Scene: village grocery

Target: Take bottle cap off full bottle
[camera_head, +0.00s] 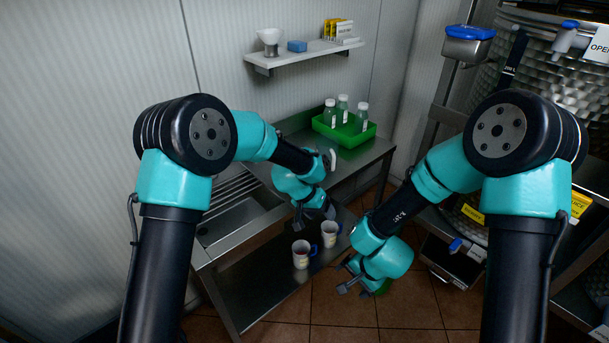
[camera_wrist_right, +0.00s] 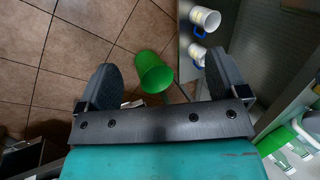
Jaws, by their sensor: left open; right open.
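Several clear bottles with white caps stand in a green tray (camera_head: 326,130) on the steel counter; one is the left bottle (camera_head: 330,113), one the middle bottle (camera_head: 343,108), one the right bottle (camera_head: 363,117). I cannot tell which is full. My left gripper (camera_head: 314,222) hangs by the counter's front edge, open, apart from the bottles. My right gripper (camera_head: 352,283) is open and empty over the floor, pointing down. Its two fingers also show in the right wrist view (camera_wrist_right: 160,85). The green tray shows at that view's lower right corner (camera_wrist_right: 270,143).
Two white mugs, the left mug (camera_head: 300,254) and right mug (camera_head: 330,233), stand on the lower shelf. A green bin (camera_wrist_right: 153,72) stands on the floor below my right gripper. A wall shelf (camera_head: 300,56) holds a scale and boxes. A sink (camera_head: 225,225) is at left.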

